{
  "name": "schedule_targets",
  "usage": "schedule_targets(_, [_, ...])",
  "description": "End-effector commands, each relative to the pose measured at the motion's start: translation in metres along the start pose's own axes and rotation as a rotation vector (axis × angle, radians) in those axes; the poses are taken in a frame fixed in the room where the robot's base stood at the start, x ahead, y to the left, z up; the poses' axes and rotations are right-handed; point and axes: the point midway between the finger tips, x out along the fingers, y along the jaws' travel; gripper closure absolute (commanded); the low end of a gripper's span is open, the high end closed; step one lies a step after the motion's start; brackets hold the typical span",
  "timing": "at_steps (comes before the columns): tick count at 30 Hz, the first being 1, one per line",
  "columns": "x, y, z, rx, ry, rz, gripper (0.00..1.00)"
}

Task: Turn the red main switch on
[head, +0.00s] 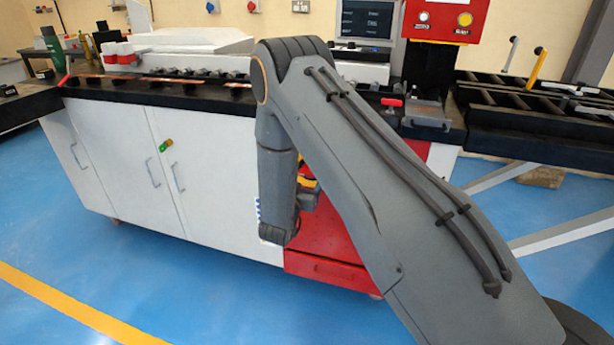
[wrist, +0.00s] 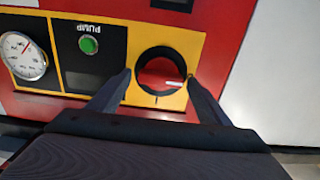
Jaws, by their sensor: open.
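The red main switch (wrist: 160,78) shows in the wrist view as a red handle inside a black ring on a yellow plate. A white mark on the handle points right, roughly level in the picture. My gripper (wrist: 158,77) is open, with one fingertip on each side of the ring. I cannot tell whether the fingertips touch the ring or stand in front of it. In the head view my arm hides the switch, with only a little yellow showing beside the wrist.
In the wrist view a green PUMP button (wrist: 89,45) and a round gauge (wrist: 24,55) sit left of the switch. In the head view the red machine front (head: 325,238) adjoins white cabinet doors (head: 115,160). Blue floor (head: 200,285) in front is clear.

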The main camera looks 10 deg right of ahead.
Motion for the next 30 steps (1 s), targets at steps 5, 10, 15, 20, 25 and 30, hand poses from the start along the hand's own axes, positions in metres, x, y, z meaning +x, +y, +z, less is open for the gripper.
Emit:
schedule_targets(5, [0.0005,-0.0003,0.0001,0.000,0.000,-0.001,0.28])
schedule_targets(10, [0.0004,-0.0003,0.0000,0.000,0.000,-0.001,0.48])
schedule_targets(15, [0.0003,-0.0002,0.0000,0.000,0.000,0.000,0.69])
schedule_targets(20, [0.0003,-0.0001,0.0000,0.012,0.000,0.000,0.69])
schedule_targets(25, [0.0003,0.0001,0.0000,0.063,0.000,0.000,0.69])
schedule_targets(30, [0.0004,0.0006,0.0000,0.169,0.000,0.000,0.69])
